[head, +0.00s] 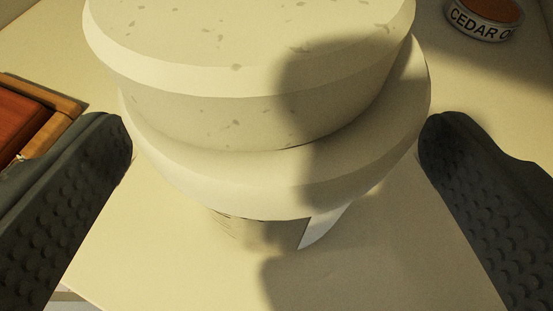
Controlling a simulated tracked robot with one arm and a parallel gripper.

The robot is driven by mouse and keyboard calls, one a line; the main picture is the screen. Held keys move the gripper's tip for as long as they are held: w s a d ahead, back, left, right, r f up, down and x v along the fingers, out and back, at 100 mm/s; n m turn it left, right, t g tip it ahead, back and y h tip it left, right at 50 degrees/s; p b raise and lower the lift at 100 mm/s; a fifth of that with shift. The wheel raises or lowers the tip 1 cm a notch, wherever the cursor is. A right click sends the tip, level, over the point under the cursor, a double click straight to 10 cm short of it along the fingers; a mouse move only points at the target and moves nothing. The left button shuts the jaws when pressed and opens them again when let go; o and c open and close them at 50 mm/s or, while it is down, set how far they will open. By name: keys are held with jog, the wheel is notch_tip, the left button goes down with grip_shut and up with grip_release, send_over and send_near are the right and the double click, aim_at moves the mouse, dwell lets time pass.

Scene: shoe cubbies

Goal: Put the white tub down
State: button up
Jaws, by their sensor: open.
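The white tub (210,168) stands upright in the middle of the head view, on a pale surface. Its rounded, speckled lid (240,50) fills the upper part, and part of a label (240,230) shows low on its front. My gripper (276,150) is open, with one dark studded finger on each side of the tub. The right finger is close to the tub's rim; the left is also close, and I cannot tell whether either touches. The tub's far side is out of view. A shadow falls over its right half.
A small round tin (487,18) with reddish-brown contents and a label reading "CEDAR O" stands at the upper right. A red-brown, wood-edged item (25,120) lies at the left. The pale surface (150,260) is clear in front of the tub.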

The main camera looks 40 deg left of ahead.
jog(key=b+v, duration=0.1)
jog(key=v, duration=0.8)
jog(key=shift+s+d, duration=0.2)
jog(key=shift+d, duration=0.05)
jog(key=shift+r, duration=0.1)
